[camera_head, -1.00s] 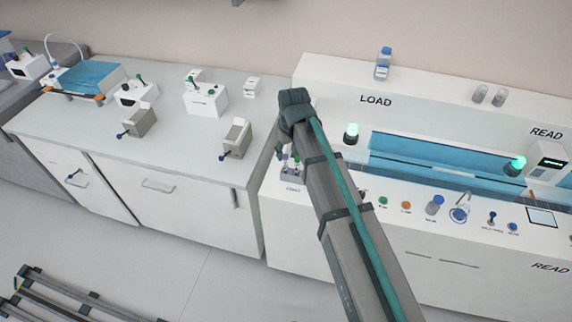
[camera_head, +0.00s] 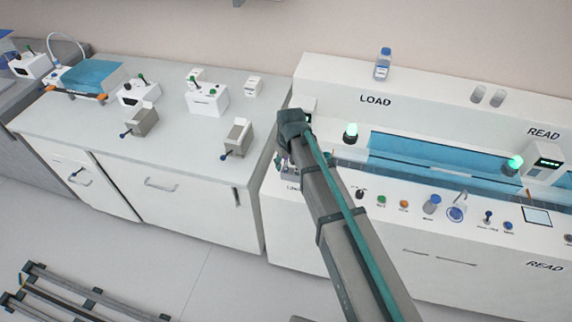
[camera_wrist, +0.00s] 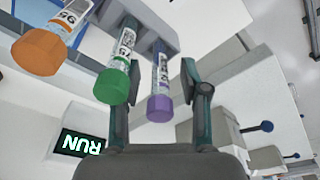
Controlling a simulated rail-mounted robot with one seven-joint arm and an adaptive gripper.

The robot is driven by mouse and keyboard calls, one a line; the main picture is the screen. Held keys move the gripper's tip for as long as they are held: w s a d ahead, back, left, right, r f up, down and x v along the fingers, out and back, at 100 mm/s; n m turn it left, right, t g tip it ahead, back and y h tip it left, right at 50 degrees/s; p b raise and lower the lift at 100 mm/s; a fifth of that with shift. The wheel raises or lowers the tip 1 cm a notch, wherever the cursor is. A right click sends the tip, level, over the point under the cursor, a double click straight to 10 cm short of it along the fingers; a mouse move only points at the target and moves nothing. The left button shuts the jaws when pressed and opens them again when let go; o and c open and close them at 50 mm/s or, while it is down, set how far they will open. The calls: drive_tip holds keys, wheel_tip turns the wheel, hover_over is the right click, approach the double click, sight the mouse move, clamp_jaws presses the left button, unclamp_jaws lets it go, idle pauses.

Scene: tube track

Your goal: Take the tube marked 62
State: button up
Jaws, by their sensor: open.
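In the wrist view, three capped tubes hang upside down from a grey rack (camera_wrist: 152,32): an orange-capped tube (camera_wrist: 70,20), a green-capped tube (camera_wrist: 123,48) and a purple-capped tube (camera_wrist: 161,70). The picture is inverted. The orange tube's label seems to read 66; the green and purple labels are too unclear to read surely. My gripper (camera_wrist: 158,85) is open, with the purple tube between its fingers and the green tube overlapping the left finger. I cannot tell whether either finger touches a tube. In the head view my arm's end mostly hides the rack (camera_head: 291,172).
A RUN display (camera_wrist: 82,143) is beside the tubes. The LOAD bench (camera_head: 335,85) carries a green lamp (camera_head: 350,132), a blue-capped bottle (camera_head: 383,64) and a row of front controls. The left counter (camera_head: 185,140) holds several small white devices.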

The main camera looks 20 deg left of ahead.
clamp_jaws()
drive_tip(key=shift+r, duration=0.2)
drive_tip(key=shift+r+b, duration=0.35)
drive_tip(key=shift+r, duration=0.6)
drive_tip(key=s+d+r+b, duration=0.4)
drive_tip(key=s+d+r, duration=0.2)
drive_tip(key=s+r, duration=0.4)
drive_tip(key=shift+s+d+r, duration=0.2)
drive_tip(key=shift+s+r, duration=0.15)
drive_tip(key=shift+s, duration=0.85)
